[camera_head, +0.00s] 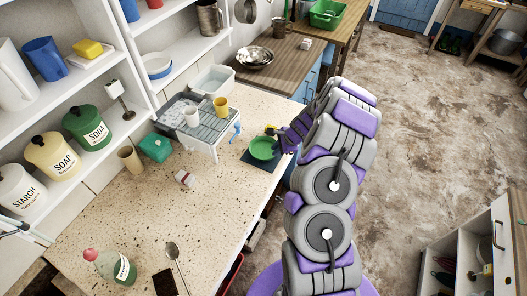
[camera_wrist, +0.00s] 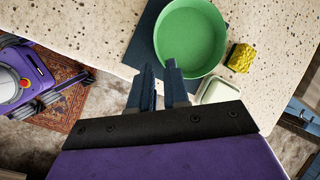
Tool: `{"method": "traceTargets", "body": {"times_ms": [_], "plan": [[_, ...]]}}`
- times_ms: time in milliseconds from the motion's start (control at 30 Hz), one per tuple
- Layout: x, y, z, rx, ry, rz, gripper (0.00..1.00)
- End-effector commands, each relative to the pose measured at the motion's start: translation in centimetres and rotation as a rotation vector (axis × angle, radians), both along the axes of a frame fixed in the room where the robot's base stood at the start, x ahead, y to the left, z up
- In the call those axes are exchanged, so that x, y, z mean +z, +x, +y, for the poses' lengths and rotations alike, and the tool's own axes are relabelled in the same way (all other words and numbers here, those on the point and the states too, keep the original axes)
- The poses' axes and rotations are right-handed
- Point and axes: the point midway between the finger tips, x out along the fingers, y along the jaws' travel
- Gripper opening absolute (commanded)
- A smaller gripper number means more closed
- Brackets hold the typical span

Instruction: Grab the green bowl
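The green bowl (camera_head: 263,147) sits on a dark mat (camera_head: 256,163) at the right edge of the speckled counter in the head view. In the wrist view the green bowl (camera_wrist: 190,38) is large, at the upper middle, with the dark mat (camera_wrist: 142,52) under it. My gripper (camera_wrist: 160,72) points toward the bowl, and its right fingertip is by the bowl's near rim. I cannot tell whether it touches. The two fingers are apart with a gap between them, and nothing shows in the gap. In the head view my arm reaches the bowl from the right, and the fingers are hard to make out.
A yellow sponge (camera_wrist: 241,57) and a pale dish (camera_wrist: 217,91) lie close to the bowl. A drying rack (camera_head: 190,120) with a yellow cup (camera_head: 221,107) stands left of it. The counter's front (camera_head: 200,215) is mostly clear.

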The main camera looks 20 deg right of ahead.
Motion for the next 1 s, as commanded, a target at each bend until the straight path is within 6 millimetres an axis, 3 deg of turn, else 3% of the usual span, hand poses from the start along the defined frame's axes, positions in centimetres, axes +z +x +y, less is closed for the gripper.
{"method": "traceTargets", "body": {"times_ms": [100, 433, 733, 1000], "plan": [[-1.9, 0.6, 0.5, 0.002, 0.001, 0.001, 0.16], [-3.6, 1.2, 0.7, 0.001, 0.005, 0.001, 0.16], [-7.3, 2.5, 2.2, 0.001, 0.000, 0.002, 0.16], [-7.4, 2.7, 2.3, 0.000, 0.001, 0.000, 0.16]]}}
